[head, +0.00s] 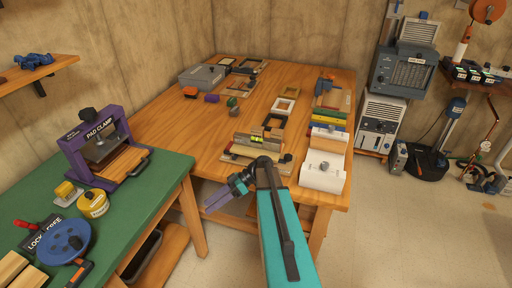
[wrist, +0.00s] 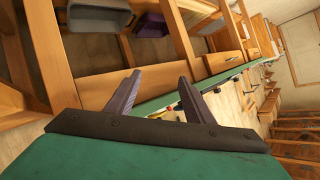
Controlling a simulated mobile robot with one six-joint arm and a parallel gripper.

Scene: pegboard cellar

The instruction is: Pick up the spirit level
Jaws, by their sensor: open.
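What looks like the spirit level (head: 257,139) is a small bar with yellow-green vials, near the front edge of the wooden table in the head view. It lies among wooden pieces, just beyond my arm. My gripper (head: 213,203) hangs in front of the table's front edge, to the left of and nearer than the level. Its purple fingers point down and left, away from the level. In the wrist view my gripper (wrist: 158,84) is open, with nothing between its fingers. The level is not seen in the wrist view.
A green bench (head: 135,203) with a purple pad clamp (head: 97,147) stands left.

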